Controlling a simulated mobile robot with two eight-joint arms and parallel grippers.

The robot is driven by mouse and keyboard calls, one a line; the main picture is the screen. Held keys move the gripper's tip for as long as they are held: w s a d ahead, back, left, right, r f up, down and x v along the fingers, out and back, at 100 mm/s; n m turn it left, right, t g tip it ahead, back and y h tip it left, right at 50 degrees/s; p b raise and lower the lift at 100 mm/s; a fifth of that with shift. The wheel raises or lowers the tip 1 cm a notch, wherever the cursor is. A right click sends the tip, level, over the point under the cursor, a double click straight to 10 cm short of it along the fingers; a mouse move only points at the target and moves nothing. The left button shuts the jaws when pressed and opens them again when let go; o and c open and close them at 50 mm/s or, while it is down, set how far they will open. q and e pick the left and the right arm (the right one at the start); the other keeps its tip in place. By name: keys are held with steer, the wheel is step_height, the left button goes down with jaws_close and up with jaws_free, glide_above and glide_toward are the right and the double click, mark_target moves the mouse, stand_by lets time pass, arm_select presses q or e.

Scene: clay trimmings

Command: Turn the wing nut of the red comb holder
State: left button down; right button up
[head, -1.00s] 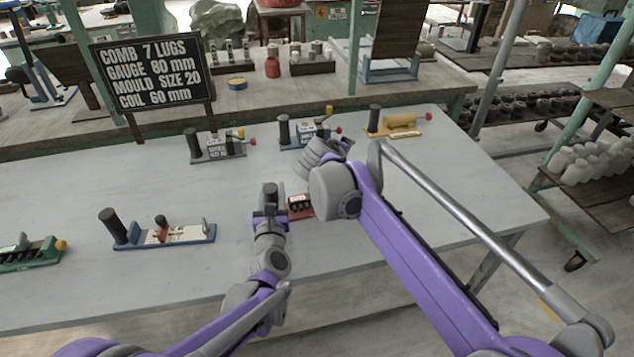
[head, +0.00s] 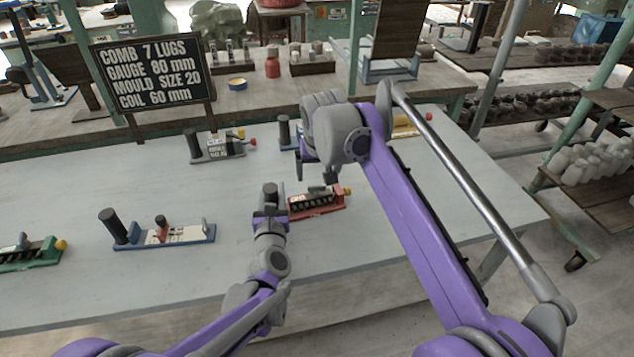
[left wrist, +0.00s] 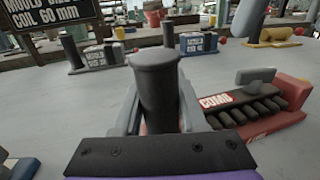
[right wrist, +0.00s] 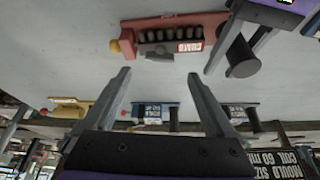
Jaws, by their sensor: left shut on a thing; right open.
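The red comb holder (head: 318,211) lies on the grey table. It also shows in the left wrist view (left wrist: 292,118) and, upside down, in the right wrist view (right wrist: 165,22). Its comb is a row of several black lugs. A grey winged piece (left wrist: 256,75), apparently the wing nut, stands on its top; a yellow knob (head: 348,191) is at its far end. My left gripper (head: 269,207) is shut on the holder's upright black handle (left wrist: 158,90). My right gripper (right wrist: 158,74) is open and empty, above and behind the holder, touching nothing visible.
A blue holder (head: 175,238) and a green holder (head: 30,256) lie to the left. Grey (head: 218,152), blue and yellow holders stand along the back, partly hidden by my right arm. A dark lettered board (head: 150,72) stands behind. The front of the table is clear.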

mark_target(318, 186)
steer(key=x, duration=0.6)
steer(key=shift+r, duration=0.1)
steer(key=c, duration=1.4)
steer(key=shift+n, duration=0.4)
steer(key=n+y, duration=0.1)
steer(key=n, duration=0.2)
steer(key=shift+d+n+g+y, duration=0.1)
steer(key=shift+n+g+y, duration=0.2)
steer(key=shift+n+y, duration=0.1)
steer(key=shift+w+n+g+y, duration=0.1)
steer(key=shift+n+g+y, duration=0.2)
steer(key=shift+n, duration=0.85)
steer(key=shift+w+n+g+y, duration=0.1)
steer(key=shift+n+g+y, duration=0.15)
steer(key=shift+n, duration=0.9)
steer(key=shift+s, duration=0.1)
